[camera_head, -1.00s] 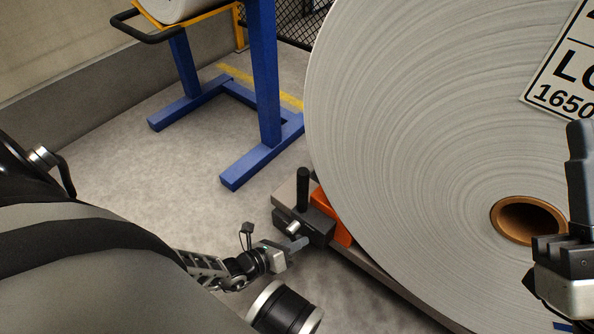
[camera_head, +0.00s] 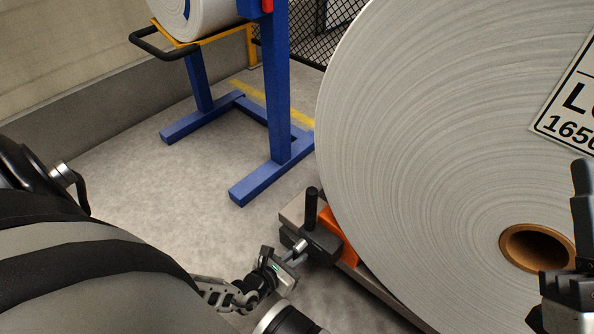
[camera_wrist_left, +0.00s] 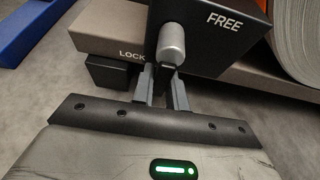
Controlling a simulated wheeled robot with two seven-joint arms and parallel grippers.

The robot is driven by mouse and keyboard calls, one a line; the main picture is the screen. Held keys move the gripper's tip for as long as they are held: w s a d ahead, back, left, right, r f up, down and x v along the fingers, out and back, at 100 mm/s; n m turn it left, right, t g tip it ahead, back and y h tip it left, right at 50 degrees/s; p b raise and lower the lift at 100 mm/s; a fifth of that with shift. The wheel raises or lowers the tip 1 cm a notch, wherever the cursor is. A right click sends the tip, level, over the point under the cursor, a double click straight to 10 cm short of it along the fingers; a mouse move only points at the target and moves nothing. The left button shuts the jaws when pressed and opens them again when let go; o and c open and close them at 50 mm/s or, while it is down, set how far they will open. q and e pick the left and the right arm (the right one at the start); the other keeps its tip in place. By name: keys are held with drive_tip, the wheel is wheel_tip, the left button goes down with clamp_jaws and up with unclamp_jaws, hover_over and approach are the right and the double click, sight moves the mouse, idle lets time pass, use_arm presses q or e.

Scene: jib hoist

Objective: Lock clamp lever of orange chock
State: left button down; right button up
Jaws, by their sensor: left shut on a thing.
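The orange chock (camera_head: 341,237) sits against the lower left of the big roll, on a grey rail. A black clamp block (camera_head: 323,244) with an upright black post (camera_head: 311,208) is beside it. The clamp lever (camera_head: 299,247) has a silver hub, also in the left wrist view (camera_wrist_left: 171,44), on a face marked FREE at upper right and LOCK at left. My left gripper (camera_wrist_left: 162,90) is shut on the lever's dark lower part just below the hub; its fingers partly hide it. My right gripper (camera_head: 580,225) is at the right edge, partly cut off, its opening unclear.
The big paper roll (camera_head: 430,130) fills the right side, close to the clamp. A blue stand (camera_head: 278,100) holding another roll (camera_head: 205,15) is behind at left. Bare concrete floor (camera_head: 140,190) lies between the stand and my left arm.

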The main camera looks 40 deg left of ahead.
use_arm(q)
drive_tip(key=shift+s+f, duration=0.1)
drive_tip(key=shift+s, duration=0.05)
use_arm(e)
drive_tip(key=shift+f, duration=0.1)
use_arm(q)
drive_tip(key=c, duration=1.4)
unclamp_jaws()
